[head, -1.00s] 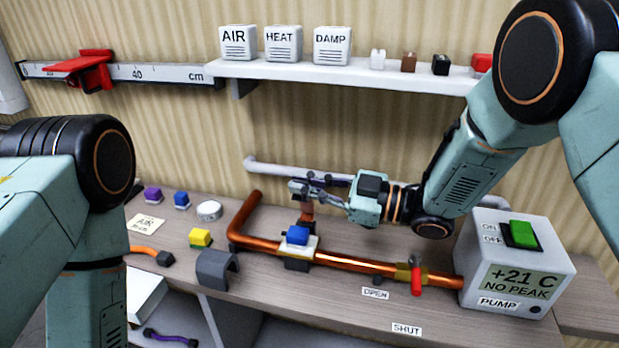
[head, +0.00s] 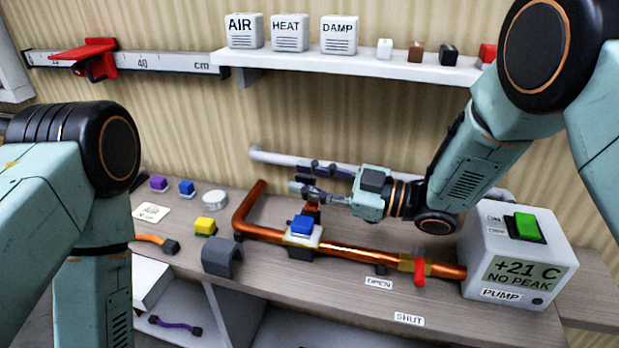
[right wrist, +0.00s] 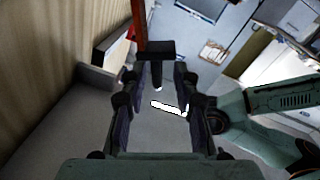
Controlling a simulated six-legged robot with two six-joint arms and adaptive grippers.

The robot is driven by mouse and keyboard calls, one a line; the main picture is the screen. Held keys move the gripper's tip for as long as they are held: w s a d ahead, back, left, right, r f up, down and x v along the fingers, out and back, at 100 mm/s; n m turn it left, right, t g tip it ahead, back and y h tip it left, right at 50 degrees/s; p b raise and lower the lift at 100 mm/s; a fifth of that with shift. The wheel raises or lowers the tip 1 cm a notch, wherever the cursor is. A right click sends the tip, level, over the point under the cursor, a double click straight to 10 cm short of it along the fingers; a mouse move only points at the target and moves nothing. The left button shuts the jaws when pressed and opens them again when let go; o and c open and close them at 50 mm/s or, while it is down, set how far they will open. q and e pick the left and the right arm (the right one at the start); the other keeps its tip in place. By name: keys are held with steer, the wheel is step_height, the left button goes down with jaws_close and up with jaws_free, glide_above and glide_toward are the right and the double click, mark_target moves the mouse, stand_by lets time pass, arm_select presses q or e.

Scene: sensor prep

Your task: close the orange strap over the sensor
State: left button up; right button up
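The sensor (head: 302,226) is a blue block on a pale base, seated on the copper pipe (head: 345,252) in the head view. The orange strap (head: 311,210) stands up behind the sensor, not over it. In the right wrist view the strap (right wrist: 139,25) runs down from the top to a black end block (right wrist: 155,50). My right gripper (head: 302,183) is at the strap's upper end. Its fingers (right wrist: 158,82) look apart on either side of a stem on that block, with gaps visible. My left gripper is out of view; only its arm shows at left.
A grey half-round cover (head: 222,257) and a yellow block (head: 205,227) lie left of the sensor. A red valve handle (head: 420,270) and the pump box (head: 518,260) are to the right. A loose orange strap with a dark end (head: 157,241) lies at far left. A shelf (head: 350,64) hangs above.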

steer(key=shift+w+d, duration=0.1)
steer(key=shift+d, duration=0.1)
steer(key=shift+d, duration=0.3)
steer(key=v, duration=1.1)
steer(key=shift+s, duration=0.2)
